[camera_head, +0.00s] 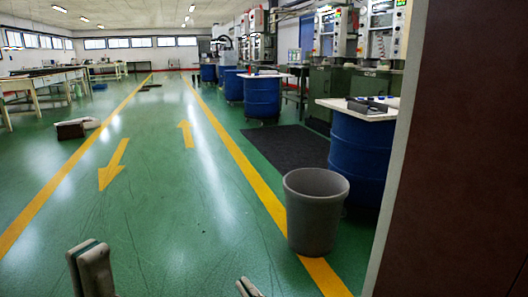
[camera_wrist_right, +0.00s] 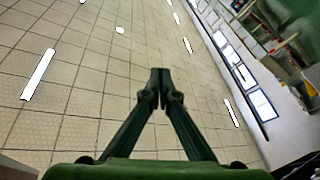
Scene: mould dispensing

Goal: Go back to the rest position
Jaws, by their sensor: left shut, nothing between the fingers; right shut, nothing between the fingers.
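My left gripper (camera_head: 90,266) shows at the bottom edge of the head view, left of centre. Its grey-beige fingertips point up and are together, with nothing held; the rest of it is cut off by the frame. My right gripper (camera_head: 248,288) shows only as a small tip at the bottom edge, right of the left one. In the right wrist view the right gripper's two dark green fingers (camera_wrist_right: 160,77) meet at their tips, empty. They point up towards a tiled ceiling. Both grippers are apart from any object.
A grey bin (camera_head: 315,212) stands on the yellow floor line. Blue drums (camera_head: 359,160) and machines line the right side. A brown panel (camera_head: 465,150) fills the right edge, close by. A low box (camera_head: 72,129) lies at the left. The green aisle (camera_head: 150,200) is clear.

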